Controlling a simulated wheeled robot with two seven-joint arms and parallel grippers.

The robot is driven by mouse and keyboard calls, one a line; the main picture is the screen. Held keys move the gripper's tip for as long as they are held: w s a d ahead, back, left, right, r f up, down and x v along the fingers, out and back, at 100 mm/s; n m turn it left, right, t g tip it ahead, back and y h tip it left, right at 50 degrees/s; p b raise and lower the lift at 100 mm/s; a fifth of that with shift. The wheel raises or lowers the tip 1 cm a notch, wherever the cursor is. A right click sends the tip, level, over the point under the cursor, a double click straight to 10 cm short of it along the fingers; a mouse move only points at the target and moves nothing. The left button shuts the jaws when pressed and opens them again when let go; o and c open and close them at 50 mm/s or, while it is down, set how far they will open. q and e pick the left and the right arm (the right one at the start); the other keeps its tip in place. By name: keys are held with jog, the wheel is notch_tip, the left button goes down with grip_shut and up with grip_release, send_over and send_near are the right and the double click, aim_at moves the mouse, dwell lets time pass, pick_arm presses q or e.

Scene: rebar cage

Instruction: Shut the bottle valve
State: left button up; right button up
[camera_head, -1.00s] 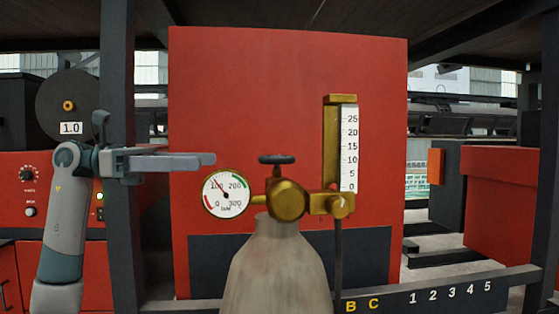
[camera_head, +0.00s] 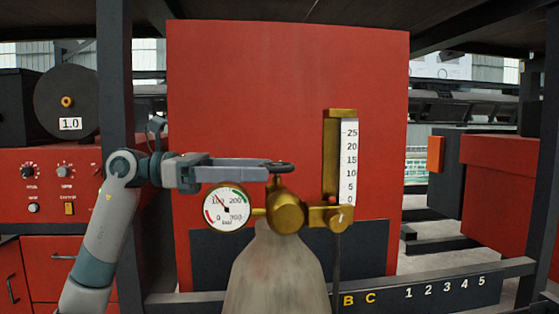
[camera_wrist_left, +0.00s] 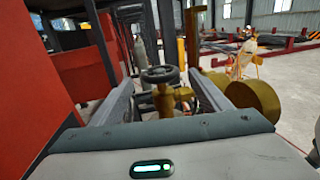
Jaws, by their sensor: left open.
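The grey gas bottle (camera_head: 276,270) stands upright in the middle of the head view, with a brass valve and regulator body (camera_head: 286,211) on top. Its dark round handwheel (camera_head: 281,167) sits above the brass. My left gripper (camera_head: 265,170) reaches in level from the left, its fingertips at the wheel's near left side. In the left wrist view the handwheel (camera_wrist_left: 160,75) shows between the two open fingers, around their tips, with a gap on each side. I cannot tell whether any finger touches it. My right gripper is in neither view.
A round pressure gauge (camera_head: 227,207) is just below my left fingers. A brass flowmeter with a white scale (camera_head: 348,160) stands right of the wheel. A red panel (camera_head: 230,90) is behind. A dark post (camera_head: 117,90) stands at the left, near my arm.

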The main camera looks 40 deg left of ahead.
aim_at(279, 165)
pick_arm(q)
jog(key=p+x, duration=0.1)
jog(key=x, duration=0.3)
jog(key=shift+r+p, duration=0.15)
jog(key=shift+p, duration=0.15)
jog(key=shift+w+d, duration=0.3)
jog(key=shift+d, duration=0.1)
jog(key=c, duration=1.1)
jog(key=shift+o, duration=0.2)
jog(key=shift+m+g+h, duration=0.4)
jog(key=shift+g, duration=0.1)
